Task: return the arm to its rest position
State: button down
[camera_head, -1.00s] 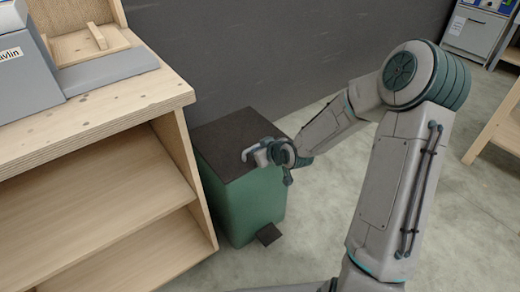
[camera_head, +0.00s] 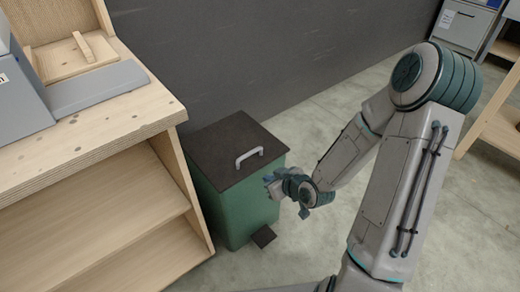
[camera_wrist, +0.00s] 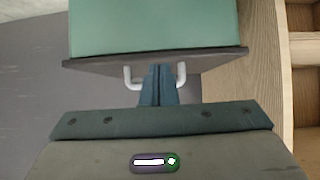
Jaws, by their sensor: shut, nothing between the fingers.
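My gripper (camera_head: 270,183) is in the head view, at the right side of the green bin (camera_head: 240,214), just right of and below its lid. In the wrist view my gripper (camera_wrist: 158,72) is shut and empty, with its fingers together in front of the lid's handle. The bin has a dark flat lid (camera_head: 215,150), which lies closed. A pale handle (camera_head: 249,157) stands on the lid and is free of my fingers. In the wrist view the bin (camera_wrist: 150,28) appears upside down, with the handle (camera_wrist: 181,76) partly hidden behind my fingers.
A wooden shelf unit (camera_head: 110,205) stands close on the left of the bin, with grey boxes on top. A dark wall (camera_head: 270,60) is behind. A black pedal (camera_head: 264,236) sticks out at the bin's foot.

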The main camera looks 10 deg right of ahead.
jog(key=s+d+r+m+g+h+p, duration=0.1)
jog(key=s+d+r+h+p, duration=0.1)
jog(key=r+p, duration=0.5)
jog(key=s+d+r+m+g+h+p, duration=0.1)
jog(key=s+d+r+g+h+p, duration=0.2)
jog(key=r, duration=0.7)
jog(key=s+d+r+m+h+p, duration=0.1)
jog(key=d+r+p, duration=0.1)
jog(key=r+p, duration=0.55)
jog(key=s+r+m+p, duration=0.1)
jog(key=s+r+p, duration=0.1)
jog(key=s+r, duration=0.2)
jog(key=s+a+r+m+g+p, duration=0.1)
jog(key=s+r+p, duration=0.2)
jog(key=r, duration=0.7)
jog(key=s+r+m+g+p, duration=0.1)
jog(key=s+r+p, duration=0.2)
jog(key=s+r, duration=0.2)
notch_tip(320, 180, up, 3)
jog(key=shift+s+a+m, duration=0.2)
jog(key=shift+s+m, duration=0.05)
jog(key=shift+m, duration=0.15)
